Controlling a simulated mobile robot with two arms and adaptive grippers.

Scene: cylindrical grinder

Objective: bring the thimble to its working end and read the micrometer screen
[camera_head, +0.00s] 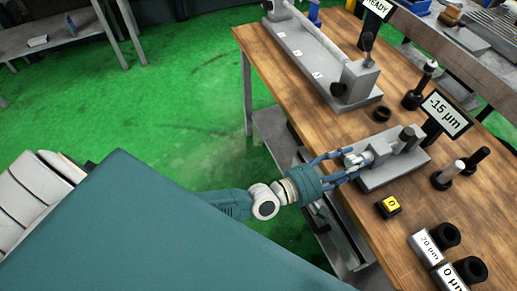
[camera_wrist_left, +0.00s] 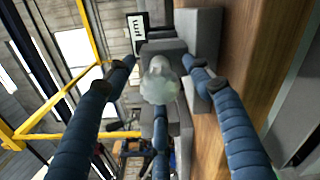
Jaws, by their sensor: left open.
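The micrometer is a grey block bench (camera_head: 395,172) on the wooden table. Its screen (camera_head: 445,115) reads -15 µm; in the left wrist view the screen (camera_wrist_left: 138,32) is too small to read. The pale, rounded thimble (camera_wrist_left: 158,82) faces the left wrist camera and sits on the near end of the bench in the head view (camera_head: 362,159). My left gripper (camera_head: 350,165) is open, its blue fingers spread around the thimble with visible gaps in the wrist view. I cannot tell whether any finger touches it. My right gripper is not in view.
A yellow "0" button (camera_head: 389,205) sits near the table's front edge. Labelled blocks, 20 µm (camera_head: 427,246) and 0 µm (camera_head: 450,278), stand at the lower right. Dark posts (camera_head: 475,160) stand behind the bench. The grinder (camera_head: 310,62) is farther back.

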